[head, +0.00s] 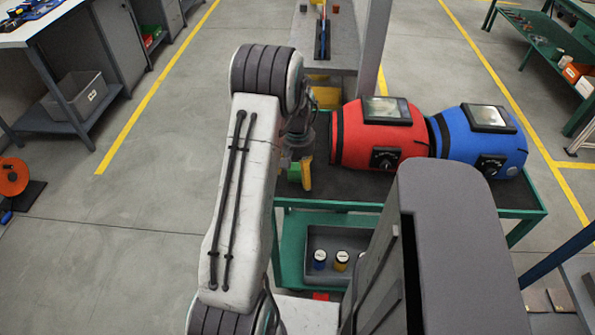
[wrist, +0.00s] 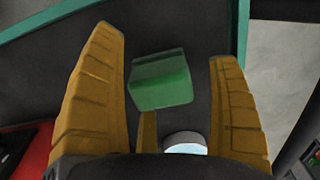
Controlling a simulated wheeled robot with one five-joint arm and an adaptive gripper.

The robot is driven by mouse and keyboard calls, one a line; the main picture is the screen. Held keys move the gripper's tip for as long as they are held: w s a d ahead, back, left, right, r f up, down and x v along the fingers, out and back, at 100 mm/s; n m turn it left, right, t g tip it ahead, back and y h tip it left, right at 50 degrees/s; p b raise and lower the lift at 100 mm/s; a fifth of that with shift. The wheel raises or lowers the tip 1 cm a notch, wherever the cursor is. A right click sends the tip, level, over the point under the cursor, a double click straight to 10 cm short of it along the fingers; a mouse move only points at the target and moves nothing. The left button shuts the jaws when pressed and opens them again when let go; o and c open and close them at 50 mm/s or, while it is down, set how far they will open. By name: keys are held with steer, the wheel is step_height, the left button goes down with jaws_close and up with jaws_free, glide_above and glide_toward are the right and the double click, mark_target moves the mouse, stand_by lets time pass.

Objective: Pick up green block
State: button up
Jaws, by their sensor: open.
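The green block (wrist: 162,82) lies on the dark top of a green-framed table in the wrist view. My gripper (wrist: 165,48) is open, with one yellow finger on each side of the block. Gaps show between the block and both fingers. In the head view a bit of the green block (head: 294,174) shows beside a yellow finger of my gripper (head: 306,174). My arm hides the rest. How far the fingertips stand above the table cannot be told.
A red machine (head: 350,140) and a blue machine (head: 465,145) stand on the table (head: 350,190), right of my gripper. A round pale-topped object (wrist: 185,143) shows near the wrist view's bottom. A grey tray (head: 318,240) with small cans sits on the lower shelf.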

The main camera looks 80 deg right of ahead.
steer(key=shift+f, duration=0.2)
steer(key=c, duration=1.5)
